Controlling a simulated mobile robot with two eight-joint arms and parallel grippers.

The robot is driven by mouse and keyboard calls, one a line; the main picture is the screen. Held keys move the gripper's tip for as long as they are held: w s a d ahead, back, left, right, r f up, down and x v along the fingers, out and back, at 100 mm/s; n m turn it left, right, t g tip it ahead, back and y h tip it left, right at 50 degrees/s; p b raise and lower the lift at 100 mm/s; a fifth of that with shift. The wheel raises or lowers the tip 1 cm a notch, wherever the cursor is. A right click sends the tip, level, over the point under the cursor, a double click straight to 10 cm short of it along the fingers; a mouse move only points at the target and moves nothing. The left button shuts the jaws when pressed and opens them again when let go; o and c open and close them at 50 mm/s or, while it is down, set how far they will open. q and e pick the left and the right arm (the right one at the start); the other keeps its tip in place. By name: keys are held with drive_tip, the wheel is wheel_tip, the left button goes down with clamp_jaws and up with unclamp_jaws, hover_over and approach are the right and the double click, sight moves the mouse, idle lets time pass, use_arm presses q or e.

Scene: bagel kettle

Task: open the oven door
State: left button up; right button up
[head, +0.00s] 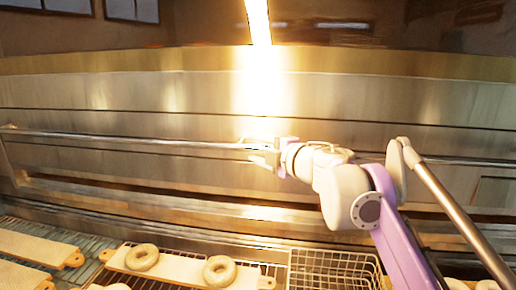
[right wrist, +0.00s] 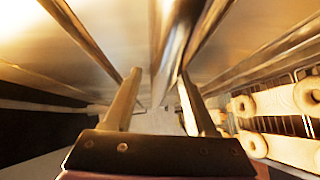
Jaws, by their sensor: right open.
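The oven's wide metal front (head: 150,95) fills the middle of the head view, with a long horizontal handle bar (head: 120,137) across it. The door panel behind the bar looks upright and shut. My right gripper (head: 258,153) is open at the bar, near the middle of its visible length. In the right wrist view, the bar (right wrist: 172,50) runs away from the camera between or just beyond the two open fingers (right wrist: 159,78). I cannot tell whether either finger touches it. My left gripper is not in view.
Below the oven front, a wooden board (head: 185,268) carries bagels (head: 142,257) on a slatted surface. More boards (head: 35,246) lie at the left. An empty wire basket (head: 333,268) stands beside them, under my right arm. A bright light strip (head: 258,20) hangs above.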

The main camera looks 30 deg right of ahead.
clamp_jaws()
idle(1.4)
